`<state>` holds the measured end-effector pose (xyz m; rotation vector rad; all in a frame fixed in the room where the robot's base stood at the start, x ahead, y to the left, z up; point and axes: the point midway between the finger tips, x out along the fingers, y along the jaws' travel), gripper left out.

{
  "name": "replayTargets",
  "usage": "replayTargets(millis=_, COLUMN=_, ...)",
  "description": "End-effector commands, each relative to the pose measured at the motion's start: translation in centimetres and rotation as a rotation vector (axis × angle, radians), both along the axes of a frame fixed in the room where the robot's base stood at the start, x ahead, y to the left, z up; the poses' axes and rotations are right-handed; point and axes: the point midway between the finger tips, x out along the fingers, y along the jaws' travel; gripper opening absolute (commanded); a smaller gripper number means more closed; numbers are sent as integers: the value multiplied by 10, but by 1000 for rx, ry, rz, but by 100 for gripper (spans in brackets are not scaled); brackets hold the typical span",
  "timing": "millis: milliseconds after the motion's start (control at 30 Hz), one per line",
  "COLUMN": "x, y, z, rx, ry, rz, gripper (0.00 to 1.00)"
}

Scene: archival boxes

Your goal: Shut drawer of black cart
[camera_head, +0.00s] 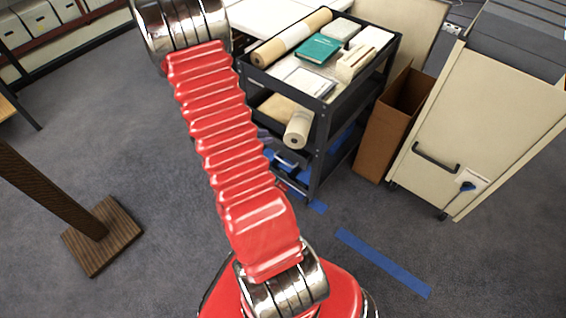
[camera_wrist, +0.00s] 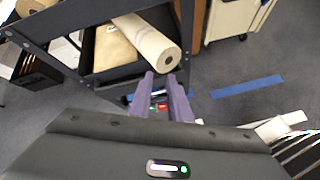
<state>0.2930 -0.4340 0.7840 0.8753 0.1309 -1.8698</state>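The black cart (camera_head: 318,137) stands at the upper middle of the head view, right of my red arm. Its frame (camera_wrist: 55,22) fills the upper left of the wrist view. Low on the cart, a drawer front with a pale handle (camera_head: 286,161) shows partly behind my arm; I cannot tell how far out the drawer is. My gripper (camera_wrist: 161,76) has two purple fingers with a gap between them, and nothing is held. The fingertips are near the cart's lower part, below the paper roll; contact cannot be told.
A paper roll (camera_head: 298,130) sticks out from the cart's middle shelf. Books and boxes, one green (camera_head: 318,48), lie on top. A brown carton (camera_head: 385,130) and a beige cabinet (camera_head: 475,125) stand to the right. A wooden post base (camera_head: 103,236) stands left.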

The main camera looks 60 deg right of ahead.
Motion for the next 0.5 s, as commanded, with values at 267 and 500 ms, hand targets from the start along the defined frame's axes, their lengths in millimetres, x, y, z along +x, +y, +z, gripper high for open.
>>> replayTargets(millis=267, x=20, y=37, z=74, rx=-31, ry=-177, rz=-138, gripper=17)
replayTargets(millis=500, x=29, y=80, z=124, rx=-13, ry=-337, rz=-250, gripper=17)
